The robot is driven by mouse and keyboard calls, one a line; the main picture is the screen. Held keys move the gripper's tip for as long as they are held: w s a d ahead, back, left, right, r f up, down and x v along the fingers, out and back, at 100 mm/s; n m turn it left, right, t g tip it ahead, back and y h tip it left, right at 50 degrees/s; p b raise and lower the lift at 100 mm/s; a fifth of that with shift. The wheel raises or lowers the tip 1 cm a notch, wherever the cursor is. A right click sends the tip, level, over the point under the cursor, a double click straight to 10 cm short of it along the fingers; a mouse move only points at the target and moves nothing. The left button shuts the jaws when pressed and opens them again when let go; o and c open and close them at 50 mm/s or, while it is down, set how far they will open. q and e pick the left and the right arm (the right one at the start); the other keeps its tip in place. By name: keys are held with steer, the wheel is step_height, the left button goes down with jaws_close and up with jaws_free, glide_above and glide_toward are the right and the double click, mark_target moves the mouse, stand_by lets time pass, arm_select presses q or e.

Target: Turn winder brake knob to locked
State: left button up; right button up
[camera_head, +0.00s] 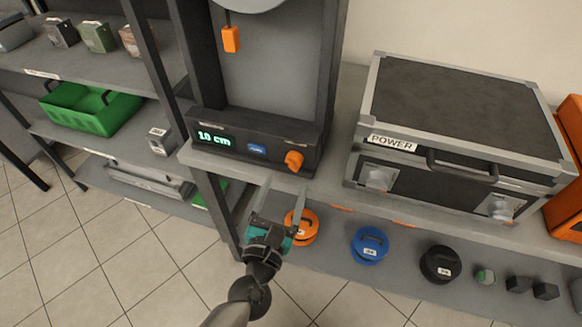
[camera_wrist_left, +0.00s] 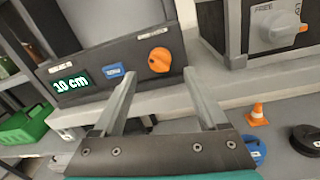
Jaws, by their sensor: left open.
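The winder (camera_head: 262,142) is a dark upright unit on the bench, with a green "10 cm" display (camera_head: 214,138), a blue button (camera_head: 257,148) and an orange brake knob (camera_head: 294,160) at the right of its front panel. The knob also shows in the left wrist view (camera_wrist_left: 160,60), between and beyond the fingertips. Its pointer direction and any lock mark are too small to tell. My left gripper (camera_head: 284,195) is open and empty, below and in front of the panel, apart from the knob. Its two fingers show in the left wrist view (camera_wrist_left: 160,85). My right gripper is out of view.
A black case labelled POWER (camera_head: 455,120) with latches stands right of the winder. A green bin (camera_head: 90,108) is on the left shelf. The bench edge lies near my gripper.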

mark_target(291, 168)
arm_select(q)
steer(key=shift+x, duration=2.8)
jaws_close()
